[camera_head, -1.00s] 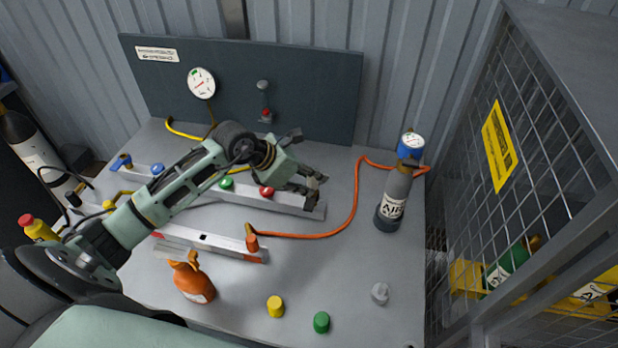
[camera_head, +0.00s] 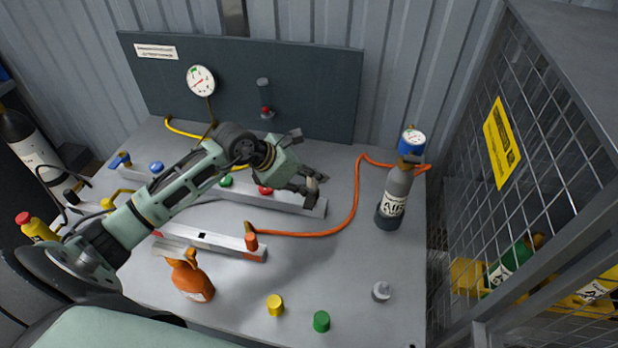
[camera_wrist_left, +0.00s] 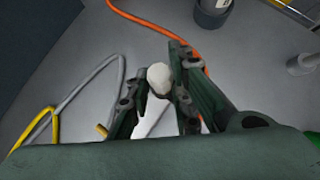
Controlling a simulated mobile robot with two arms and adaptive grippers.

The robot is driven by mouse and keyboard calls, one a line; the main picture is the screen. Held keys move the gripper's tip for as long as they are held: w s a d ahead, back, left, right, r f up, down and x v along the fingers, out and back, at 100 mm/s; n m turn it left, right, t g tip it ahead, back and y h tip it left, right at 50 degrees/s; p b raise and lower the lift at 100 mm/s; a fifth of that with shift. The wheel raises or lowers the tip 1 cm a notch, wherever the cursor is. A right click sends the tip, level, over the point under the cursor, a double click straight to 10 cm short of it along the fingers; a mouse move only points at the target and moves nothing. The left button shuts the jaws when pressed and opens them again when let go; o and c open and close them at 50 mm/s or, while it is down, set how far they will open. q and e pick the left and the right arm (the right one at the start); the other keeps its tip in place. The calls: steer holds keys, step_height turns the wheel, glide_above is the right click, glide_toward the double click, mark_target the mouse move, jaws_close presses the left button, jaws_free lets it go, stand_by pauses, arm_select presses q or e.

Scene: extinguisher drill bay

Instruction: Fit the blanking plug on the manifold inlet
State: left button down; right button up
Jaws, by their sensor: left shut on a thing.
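My left gripper (camera_head: 311,190) is shut on a small pale, rounded plug (camera_wrist_left: 159,77), which sticks out between the fingertips in the left wrist view. In the head view the fingers mostly hide the plug. The manifold (camera_head: 290,202) is a long light-grey bar with blue, green and red knobs on top. The gripper is over the right end of this bar, beside the red knob (camera_head: 265,190). The inlet cannot be made out, and I cannot tell whether the plug touches the manifold. My right gripper is not in view.
An orange hose (camera_head: 352,205) curves right of the manifold to a grey air cylinder (camera_head: 394,198). A yellow cap (camera_head: 275,305), green cap (camera_head: 321,321) and grey fitting (camera_head: 381,291) stand in front. A mesh cage is right.

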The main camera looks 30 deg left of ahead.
arm_select(q)
steer(key=shift+f, duration=0.3)
steer(key=c, duration=1.5)
jaws_free()
steer(key=v, duration=1.2)
